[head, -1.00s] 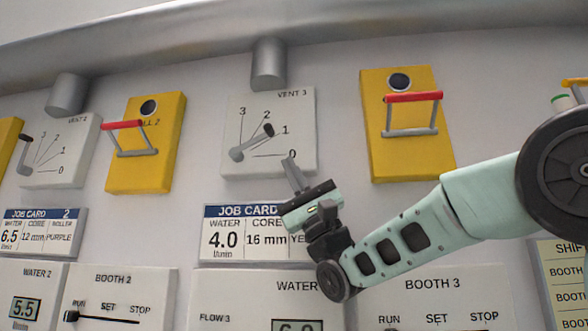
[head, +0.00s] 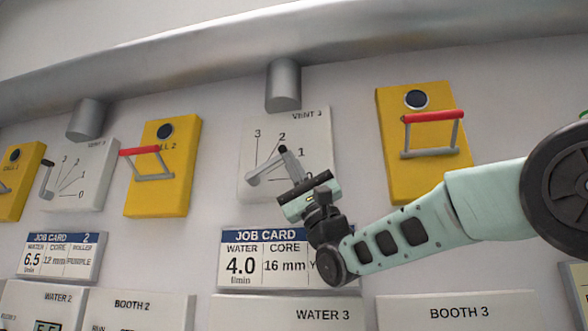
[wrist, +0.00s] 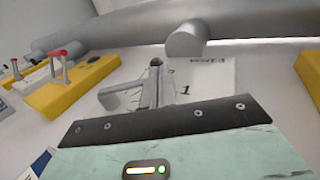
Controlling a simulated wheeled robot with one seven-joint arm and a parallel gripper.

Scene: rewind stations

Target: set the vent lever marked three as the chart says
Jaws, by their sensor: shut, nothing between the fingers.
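The VENT 3 panel (head: 318,125) is a white plate with marks 0, 1, 2 and 3. Its grey lever (head: 265,172) with a dark knob (head: 283,150) slants up and right, its tip between marks 1 and 2. My gripper (head: 290,163) is shut and empty, its fingers at the lever's right side near the knob; contact is unclear. In the wrist view the lever (wrist: 112,98) and knob (wrist: 156,62) show beside and beyond my fingers (wrist: 155,88). My gripper hides the 0 mark area. No chart linking settings to the lever is readable.
Yellow boxes with red-barred handles flank the panel, one at left (head: 160,190) and one at right (head: 405,175). A job card (head: 250,262) reading water 4.0, core 16 mm hangs below, partly covered by my wrist. A grey pipe stub (head: 283,88) is above.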

